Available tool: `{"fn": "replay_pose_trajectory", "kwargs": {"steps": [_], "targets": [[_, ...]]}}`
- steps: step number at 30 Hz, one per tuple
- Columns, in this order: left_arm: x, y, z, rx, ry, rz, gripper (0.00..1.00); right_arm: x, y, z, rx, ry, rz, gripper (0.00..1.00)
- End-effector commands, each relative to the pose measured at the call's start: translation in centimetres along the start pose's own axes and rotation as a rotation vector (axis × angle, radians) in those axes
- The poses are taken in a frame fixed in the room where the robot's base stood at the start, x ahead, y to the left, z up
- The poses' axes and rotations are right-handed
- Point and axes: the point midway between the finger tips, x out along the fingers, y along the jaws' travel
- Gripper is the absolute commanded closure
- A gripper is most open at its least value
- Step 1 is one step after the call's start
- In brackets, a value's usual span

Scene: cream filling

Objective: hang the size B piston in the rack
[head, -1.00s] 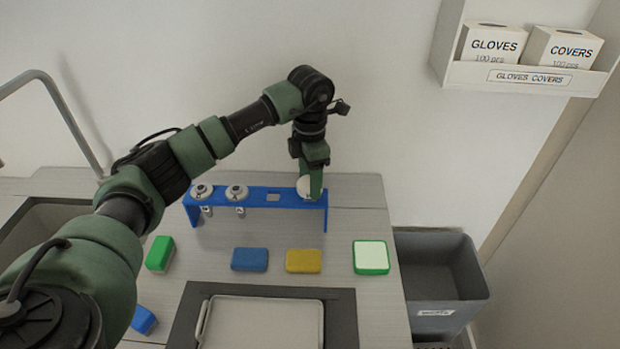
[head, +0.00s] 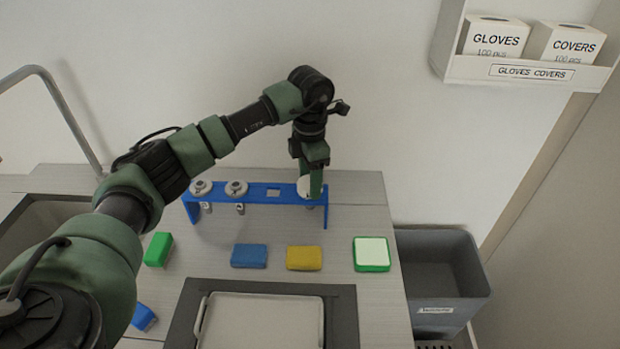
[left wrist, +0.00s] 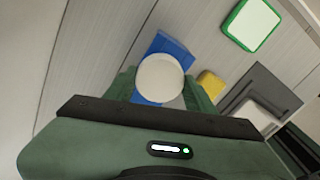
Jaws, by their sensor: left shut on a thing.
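The blue rack (head: 255,199) stands on the counter near the wall. Two grey-white pistons hang in its left part, one at the far left (head: 201,188) and one beside it (head: 236,188). A bare slot (head: 273,192) shows right of them. My left gripper (head: 312,190) is shut on a piston with a round white top (head: 303,186) at the rack's right end. In the left wrist view the white top (left wrist: 160,78) sits between the fingers, over the blue rack (left wrist: 172,45). Whether this piston is seated in its slot is hidden. No size marks are readable. My right gripper is not in view.
Green (head: 158,250), blue (head: 249,256) and yellow (head: 304,258) blocks and a green-rimmed white block (head: 371,254) lie in front of the rack. A tray (head: 262,322) is at the front. A grey bin (head: 440,285) stands at right, a sink (head: 40,222) at left.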

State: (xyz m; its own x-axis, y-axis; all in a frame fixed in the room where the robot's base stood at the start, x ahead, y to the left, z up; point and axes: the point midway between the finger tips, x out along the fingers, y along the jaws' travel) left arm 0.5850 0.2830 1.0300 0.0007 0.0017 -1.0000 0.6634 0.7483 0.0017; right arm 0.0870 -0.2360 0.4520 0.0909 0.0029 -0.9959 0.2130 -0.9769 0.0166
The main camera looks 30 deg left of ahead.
Motion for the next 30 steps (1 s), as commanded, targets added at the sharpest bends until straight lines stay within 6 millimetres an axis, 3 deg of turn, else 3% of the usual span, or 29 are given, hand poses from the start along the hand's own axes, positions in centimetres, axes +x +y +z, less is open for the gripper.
{"fn": "replay_pose_trajectory", "kwargs": {"steps": [14, 15, 17, 30], "targets": [[0.38, 0.02, 0.01, 0.0, -0.001, 0.001, 0.98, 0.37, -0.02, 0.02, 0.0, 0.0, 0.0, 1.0], [0.33, 0.02, 0.02, 0.0, -0.001, 0.001, 0.37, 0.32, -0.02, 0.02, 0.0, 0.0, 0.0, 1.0], [0.32, 0.02, 0.02, 0.0, -0.001, 0.001, 0.21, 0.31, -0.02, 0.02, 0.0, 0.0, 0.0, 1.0], [-0.07, 0.01, 0.0, 0.0, 0.0, 0.0, 0.2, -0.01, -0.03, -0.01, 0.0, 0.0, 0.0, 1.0]]}}
